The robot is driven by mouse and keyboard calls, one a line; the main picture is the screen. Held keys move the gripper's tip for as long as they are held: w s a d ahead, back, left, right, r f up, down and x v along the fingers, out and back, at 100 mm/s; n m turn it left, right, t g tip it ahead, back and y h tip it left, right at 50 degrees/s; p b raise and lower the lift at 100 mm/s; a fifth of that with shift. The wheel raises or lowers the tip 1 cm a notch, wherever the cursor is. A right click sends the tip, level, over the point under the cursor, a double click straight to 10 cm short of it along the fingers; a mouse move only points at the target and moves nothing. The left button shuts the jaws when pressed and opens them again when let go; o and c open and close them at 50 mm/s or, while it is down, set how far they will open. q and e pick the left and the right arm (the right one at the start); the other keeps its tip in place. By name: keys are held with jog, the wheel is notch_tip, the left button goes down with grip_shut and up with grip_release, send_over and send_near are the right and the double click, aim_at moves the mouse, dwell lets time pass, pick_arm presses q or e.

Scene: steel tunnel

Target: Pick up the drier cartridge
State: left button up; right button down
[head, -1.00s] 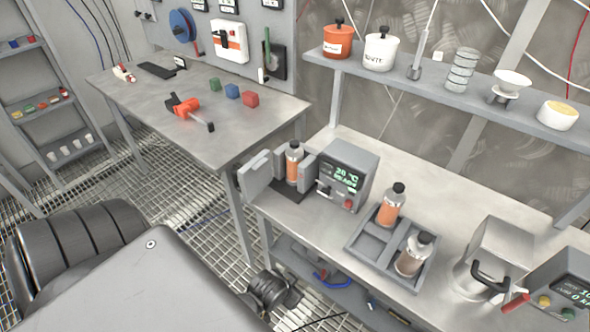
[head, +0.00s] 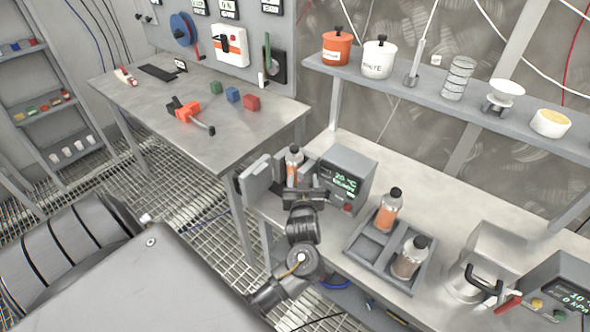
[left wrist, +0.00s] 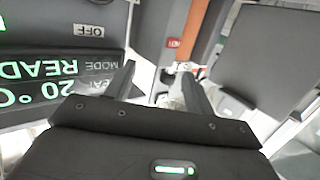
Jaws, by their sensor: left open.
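An orange cartridge with a dark cap (head: 294,158) stands upright in the heater unit with the green 20 °C display (head: 346,178). I take it for the drier cartridge. My left gripper (head: 301,186) is just in front of it and hides its lower part. In the left wrist view the open left gripper (left wrist: 160,82) has its two dark fingers apart, with the upside-down heater display (left wrist: 60,80) beside them. What stands between the fingers is blurred, and I cannot tell whether they touch the cartridge. My right gripper is not in view.
A grey tray (head: 352,247) to the right holds an orange cartridge (head: 388,212) and a brownish one (head: 409,259). A metal canister (head: 478,265) stands further right. A grey flap (head: 257,178) stands left of the heater. A shelf (head: 420,88) hangs above the bench.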

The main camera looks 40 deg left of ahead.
aim_at(294, 146)
pick_arm(q)
jog(key=r+y, duration=0.1)
jog(key=a+r+n+y, duration=0.1)
jog(key=y, duration=0.1)
jog(key=shift+w+a+r+n+g, duration=0.3)
jog(key=shift+w+r+g, duration=0.05)
jog(key=shift+r+g, duration=0.05)
jog(key=shift+s+a+r, duration=0.15)
jog(key=shift+a+r, duration=0.05)
jog(key=shift+r, duration=0.1)
jog(key=p+x, duration=0.1)
jog(key=x, duration=0.4)
jog(key=shift+w+a, duration=0.25)
jog(key=shift+a, duration=0.05)
jog(key=shift+w+a+r, duration=0.1)
jog(key=shift+r, duration=0.05)
jog(key=p+x, duration=0.2)
jog(key=x, duration=0.2)
jog(key=shift+w+a, duration=0.2)
jog(key=shift+a, duration=0.1)
grip_shut()
